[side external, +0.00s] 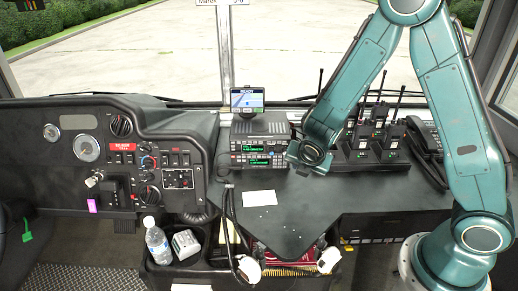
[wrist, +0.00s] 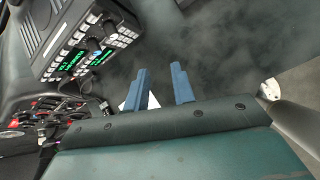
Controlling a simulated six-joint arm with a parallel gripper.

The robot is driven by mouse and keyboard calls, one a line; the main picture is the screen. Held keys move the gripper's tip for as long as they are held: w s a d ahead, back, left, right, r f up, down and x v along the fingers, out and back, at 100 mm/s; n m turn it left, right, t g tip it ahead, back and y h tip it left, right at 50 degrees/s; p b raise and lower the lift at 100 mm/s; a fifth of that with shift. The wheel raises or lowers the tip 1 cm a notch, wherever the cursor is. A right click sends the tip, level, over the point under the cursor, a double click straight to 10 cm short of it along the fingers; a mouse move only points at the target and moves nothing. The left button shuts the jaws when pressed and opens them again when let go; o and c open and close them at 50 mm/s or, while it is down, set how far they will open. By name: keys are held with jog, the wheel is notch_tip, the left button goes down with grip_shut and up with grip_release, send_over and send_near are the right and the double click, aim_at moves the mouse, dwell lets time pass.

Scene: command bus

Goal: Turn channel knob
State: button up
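The radio unit (side external: 258,152) stands on the dark dashboard top, with two stacked faces and green lit displays. In the wrist view the radio (wrist: 78,62) fills the upper left, tilted, with rows of buttons and dark round knobs. I cannot tell which knob is the channel knob. My gripper (wrist: 160,84) shows two blue fingers spread apart with nothing held between them. The fingers are to the right of the radio face in that view and do not touch it. In the side view the end of my arm is at the radio's right front, and the fingertips are hard to make out.
A small screen (side external: 247,98) stands above the radio. Handheld radios with antennas (side external: 390,140) stand in a charger on the right, close to my arm. A white card (side external: 260,198) lies on the dashboard below the radio. A bottle (side external: 157,242) stands lower left.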

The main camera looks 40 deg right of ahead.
aim_at(272, 152)
jog(key=a+r+n+t+h, duration=0.1)
jog(key=a+r+t+h, duration=0.2)
jog(key=a+t, duration=0.3)
jog(key=shift+w+a+r+n, duration=0.2)
jog(key=shift+w+a+n, duration=0.1)
jog(key=shift+a, duration=0.35)
jog(key=shift+w+d, duration=0.1)
jog(key=shift+x, duration=6.85)
grip_shut()
